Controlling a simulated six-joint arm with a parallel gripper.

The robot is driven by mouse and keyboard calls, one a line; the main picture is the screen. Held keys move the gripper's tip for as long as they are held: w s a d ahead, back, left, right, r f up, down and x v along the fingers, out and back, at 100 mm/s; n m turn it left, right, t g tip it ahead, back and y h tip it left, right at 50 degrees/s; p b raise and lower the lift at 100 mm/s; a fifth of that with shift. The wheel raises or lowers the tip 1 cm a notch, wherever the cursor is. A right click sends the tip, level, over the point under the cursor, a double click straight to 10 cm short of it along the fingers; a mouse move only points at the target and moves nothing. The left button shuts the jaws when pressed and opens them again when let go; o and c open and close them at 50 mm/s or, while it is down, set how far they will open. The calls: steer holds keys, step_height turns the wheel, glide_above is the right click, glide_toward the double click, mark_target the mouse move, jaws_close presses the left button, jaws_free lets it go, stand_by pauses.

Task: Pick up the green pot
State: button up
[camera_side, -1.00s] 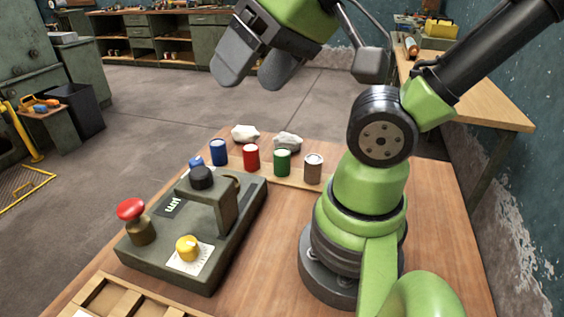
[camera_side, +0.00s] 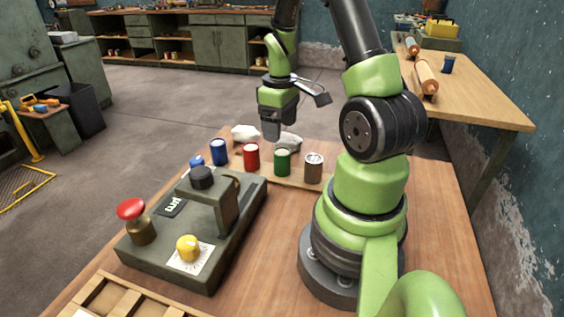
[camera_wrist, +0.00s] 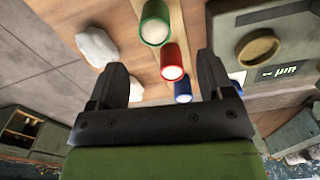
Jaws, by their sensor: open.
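The green pot (camera_side: 282,164) stands upright with a pale top on a wooden strip, between the red pot (camera_side: 251,157) and the brown pot (camera_side: 313,168). It also shows at the top of the wrist view (camera_wrist: 152,30). My gripper (camera_side: 271,126) points down above and behind the pot row, with its jaws apart and nothing between them. In the wrist view my gripper (camera_wrist: 160,66) has the red pot (camera_wrist: 172,62) showing between its fingers, while the green pot lies beyond the fingertips.
A blue pot (camera_side: 219,152) ends the row at left. White crumpled lumps (camera_side: 245,132) lie behind the row. A grey control box (camera_side: 190,240) with a red button (camera_side: 131,209) and yellow knob (camera_side: 188,248) stands front left. A wooden divided tray (camera_side: 110,296) sits at the front.

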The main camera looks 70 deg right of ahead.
mark_target(282, 151)
steer(key=f, duration=1)
steer(key=shift+s+d, duration=0.15)
steer(key=shift+d, duration=0.2)
steer(key=c, duration=1)
